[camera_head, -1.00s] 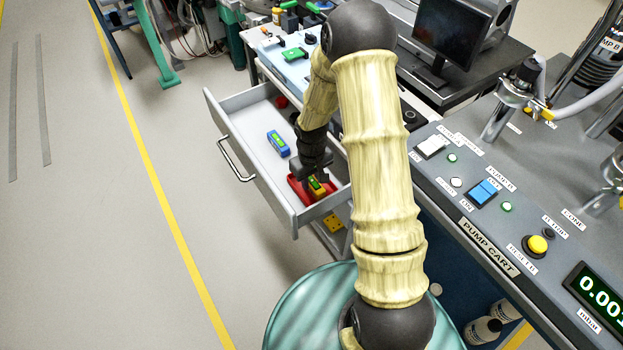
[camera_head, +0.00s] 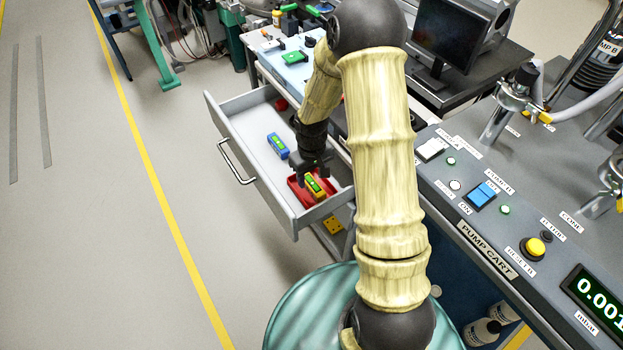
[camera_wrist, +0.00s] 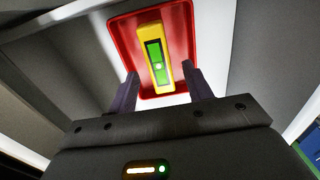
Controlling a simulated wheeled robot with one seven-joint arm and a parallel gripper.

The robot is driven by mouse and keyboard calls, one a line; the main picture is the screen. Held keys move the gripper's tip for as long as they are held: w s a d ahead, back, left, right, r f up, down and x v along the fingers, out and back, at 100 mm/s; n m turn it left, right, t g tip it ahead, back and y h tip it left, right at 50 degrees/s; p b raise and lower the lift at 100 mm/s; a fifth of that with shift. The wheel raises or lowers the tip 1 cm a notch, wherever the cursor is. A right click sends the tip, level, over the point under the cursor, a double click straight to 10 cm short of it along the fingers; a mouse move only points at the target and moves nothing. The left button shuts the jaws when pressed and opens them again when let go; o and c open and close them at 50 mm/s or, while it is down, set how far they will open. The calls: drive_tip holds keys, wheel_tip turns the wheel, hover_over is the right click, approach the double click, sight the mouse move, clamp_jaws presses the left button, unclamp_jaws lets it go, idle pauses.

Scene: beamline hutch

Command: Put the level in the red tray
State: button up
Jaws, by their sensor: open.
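A yellow level with a green face (camera_head: 316,186) lies in the red tray (camera_head: 294,184), which sits in the near end of the open drawer. In the wrist view the level (camera_wrist: 144,31) rests inside the red tray (camera_wrist: 182,20). My gripper (camera_head: 312,176) is above the tray, just behind the level in the head view. Whether the fingers overlap the tray's rim in height I cannot tell.
A blue level-like block with a green face (camera_head: 278,145) lies farther back in the drawer (camera_head: 243,118), and a small red thing (camera_head: 281,103) at its far end. The pump cart (camera_head: 480,215) stands to the right.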

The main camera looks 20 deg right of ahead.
sight(311, 183)
wheel_tip(311, 183, up, 9)
drive_tip(key=p, duration=0.1)
drive_tip(key=shift+s, duration=0.1)
idle(0.6)
drive_tip(key=s+r+m+t, duration=0.2)
drive_tip(key=s+r, duration=0.7)
drive_tip(key=s, duration=0.5)
drive_tip(key=shift+r+m+t, duration=0.25)
drive_tip(key=shift+m+t, duration=0.05)
drive_tip(key=shift+m, duration=0.5)
drive_tip(key=shift+s, duration=0.1)
